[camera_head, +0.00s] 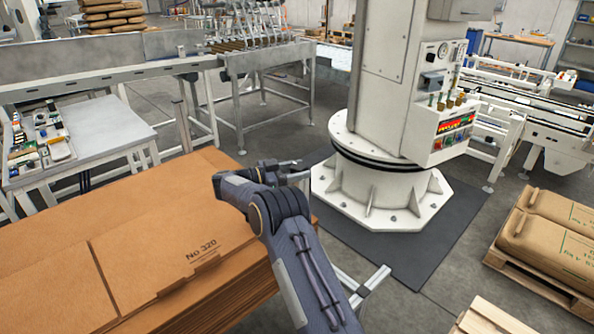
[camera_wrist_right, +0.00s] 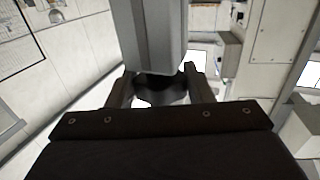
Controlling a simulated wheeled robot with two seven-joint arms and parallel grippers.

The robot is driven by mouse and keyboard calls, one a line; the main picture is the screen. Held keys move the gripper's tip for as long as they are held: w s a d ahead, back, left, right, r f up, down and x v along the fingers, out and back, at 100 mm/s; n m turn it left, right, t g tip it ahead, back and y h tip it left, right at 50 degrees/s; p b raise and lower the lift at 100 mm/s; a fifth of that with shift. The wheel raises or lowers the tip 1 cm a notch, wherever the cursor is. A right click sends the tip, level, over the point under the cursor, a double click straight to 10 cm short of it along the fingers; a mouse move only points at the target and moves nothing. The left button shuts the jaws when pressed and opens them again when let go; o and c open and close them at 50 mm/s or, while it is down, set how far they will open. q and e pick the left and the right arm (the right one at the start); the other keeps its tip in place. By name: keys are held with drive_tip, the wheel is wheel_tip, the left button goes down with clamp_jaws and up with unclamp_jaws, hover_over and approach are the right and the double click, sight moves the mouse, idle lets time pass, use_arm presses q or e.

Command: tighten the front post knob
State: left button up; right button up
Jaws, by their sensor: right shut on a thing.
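My right gripper (camera_head: 298,170) reaches over the right edge of the cardboard stack in the head view, in front of the white round machine base. In the right wrist view, my right gripper (camera_wrist_right: 158,82) has its two fingers on either side of a dark knob (camera_wrist_right: 160,92) and is shut on it. A grey upright post (camera_wrist_right: 152,38) stands right behind the knob. The knob cannot be made out in the head view. Whether it is tight cannot be seen. My left gripper is not in view.
A stack of brown cardboard sheets (camera_head: 60,265) fills the lower left. The white palletizer column (camera_head: 385,85) stands on a dark mat (camera_head: 440,255). Filled sacks (camera_head: 545,240) lie on a pallet at right. A metal bracket (camera_head: 372,284) is beside my right arm.

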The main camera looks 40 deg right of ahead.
drive_tip(key=shift+r, duration=0.1)
drive_tip(key=o, duration=0.9)
drive_tip(key=shift+o, duration=0.2)
drive_tip(key=b+v, duration=0.2)
drive_tip(key=v, duration=0.5)
drive_tip(key=shift+a, duration=0.35)
drive_tip(key=shift+w, duration=0.15)
